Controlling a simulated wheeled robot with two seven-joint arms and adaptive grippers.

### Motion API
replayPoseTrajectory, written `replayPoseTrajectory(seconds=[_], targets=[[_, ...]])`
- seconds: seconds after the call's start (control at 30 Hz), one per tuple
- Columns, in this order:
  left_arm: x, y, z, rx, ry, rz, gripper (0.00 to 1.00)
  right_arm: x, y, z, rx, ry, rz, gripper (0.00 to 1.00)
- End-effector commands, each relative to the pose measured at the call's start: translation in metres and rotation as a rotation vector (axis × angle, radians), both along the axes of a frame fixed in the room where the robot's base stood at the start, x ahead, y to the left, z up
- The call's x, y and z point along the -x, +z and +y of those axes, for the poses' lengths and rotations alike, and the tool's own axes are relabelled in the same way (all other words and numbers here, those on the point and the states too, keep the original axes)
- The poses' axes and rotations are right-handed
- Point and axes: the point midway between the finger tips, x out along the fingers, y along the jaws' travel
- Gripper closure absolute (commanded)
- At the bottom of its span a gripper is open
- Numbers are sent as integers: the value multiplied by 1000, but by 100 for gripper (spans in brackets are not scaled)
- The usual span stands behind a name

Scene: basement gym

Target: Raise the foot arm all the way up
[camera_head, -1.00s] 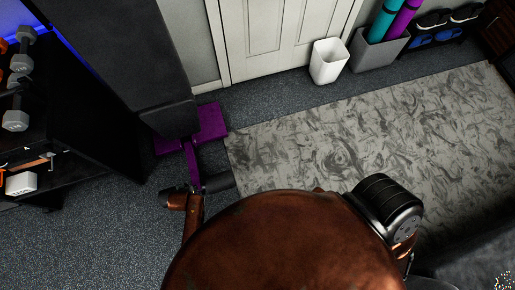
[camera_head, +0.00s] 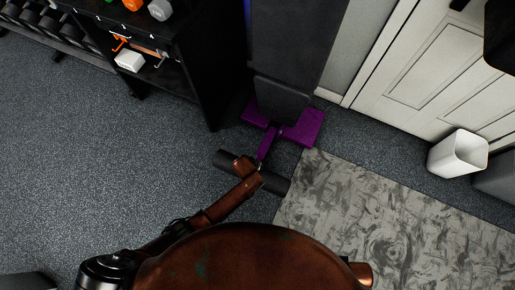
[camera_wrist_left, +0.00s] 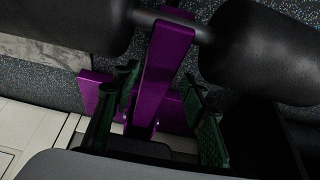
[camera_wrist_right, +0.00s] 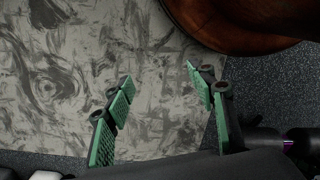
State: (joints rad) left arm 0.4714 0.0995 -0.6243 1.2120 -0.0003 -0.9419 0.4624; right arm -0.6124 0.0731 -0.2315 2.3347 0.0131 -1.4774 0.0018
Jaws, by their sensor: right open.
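The foot arm is a purple bar (camera_head: 267,145) with black foam rollers (camera_head: 275,183), low at the near end of the dark padded bench (camera_head: 285,50). My left forearm reaches it in the head view and covers part of it; the fingers are hidden there. In the left wrist view, my left gripper (camera_wrist_left: 160,75) has its green fingers spread on either side of the purple bar (camera_wrist_left: 168,65), with gaps visible. The rollers (camera_wrist_left: 262,50) lie beyond the fingertips. My right gripper (camera_wrist_right: 158,75) is open and empty above the grey mat.
A black rack (camera_head: 195,60) with dumbbells stands left of the bench. The grey patterned mat (camera_head: 380,220) lies to the right. A white bin (camera_head: 458,153) stands by the white door (camera_head: 420,70). The carpet at left is clear.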

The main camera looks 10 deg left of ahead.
Motion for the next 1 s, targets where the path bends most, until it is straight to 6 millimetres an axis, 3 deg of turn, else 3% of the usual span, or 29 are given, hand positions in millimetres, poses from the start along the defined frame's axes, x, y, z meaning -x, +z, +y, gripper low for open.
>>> replayPoseTrajectory(seconds=[0.07, 0.23, 0.53, 1.0], targets=[[-2, -11, -1, 0, 0, 2, 60, 0, 14, 2, -5, -1, 0, 49], [-12, -47, -5, 0, -1, 7, 60, -24, -3, 22, -62, 8, -97, 49], [-22, -60, -8, 0, 0, 2, 60, -51, -30, 42, -114, 10, -212, 49], [-25, -61, -8, 0, 0, -1, 64, -58, -34, 46, -125, 9, -239, 49]])
